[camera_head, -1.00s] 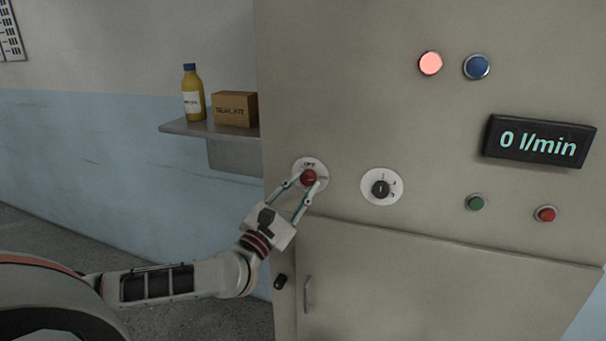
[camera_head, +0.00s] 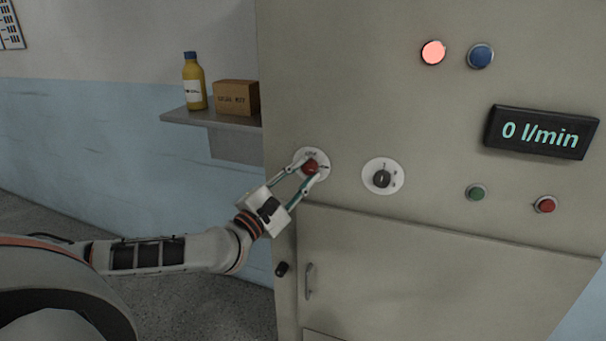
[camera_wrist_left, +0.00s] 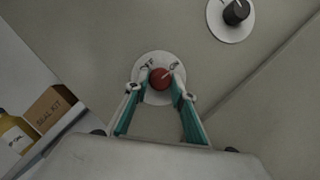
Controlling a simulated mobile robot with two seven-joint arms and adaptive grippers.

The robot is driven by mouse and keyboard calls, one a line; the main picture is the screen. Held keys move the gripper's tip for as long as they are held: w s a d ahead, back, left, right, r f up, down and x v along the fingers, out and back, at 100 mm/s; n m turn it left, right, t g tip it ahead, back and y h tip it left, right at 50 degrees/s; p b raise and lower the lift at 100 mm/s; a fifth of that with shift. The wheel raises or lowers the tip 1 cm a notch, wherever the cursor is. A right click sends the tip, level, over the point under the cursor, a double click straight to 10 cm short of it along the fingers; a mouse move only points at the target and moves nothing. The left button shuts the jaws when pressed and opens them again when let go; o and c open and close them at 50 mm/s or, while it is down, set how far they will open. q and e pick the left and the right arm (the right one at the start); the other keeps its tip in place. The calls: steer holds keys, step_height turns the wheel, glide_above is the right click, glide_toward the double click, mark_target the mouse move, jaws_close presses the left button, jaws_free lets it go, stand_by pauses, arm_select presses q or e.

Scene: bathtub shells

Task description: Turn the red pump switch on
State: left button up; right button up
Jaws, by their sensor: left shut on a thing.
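The red pump switch (camera_head: 311,167) is a round red knob on a white dial plate at the cabinet's left side. In the left wrist view the knob (camera_wrist_left: 159,78) sits between my fingertips, with OFF lettered at its upper left and ON at its upper right. A pale pointer line on the knob slants up toward ON. My left gripper (camera_head: 311,172) is shut on the knob, one finger on each side; it also shows in the left wrist view (camera_wrist_left: 160,82). My right gripper is in neither view.
A black selector knob (camera_head: 382,179) on a white plate is just right. A display (camera_head: 541,132) reads 0 l/min. A lit pale red lamp (camera_head: 433,53), a blue lamp (camera_head: 480,56), and green (camera_head: 476,192) and red (camera_head: 545,204) buttons are further right. A shelf (camera_head: 180,117) holds a bottle and box.

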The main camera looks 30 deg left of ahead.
arm_select(q)
steer(key=o, duration=1.1)
steer(key=d+v, duration=0.1)
steer(key=v, duration=1.1)
steer(key=shift+a, duration=0.45)
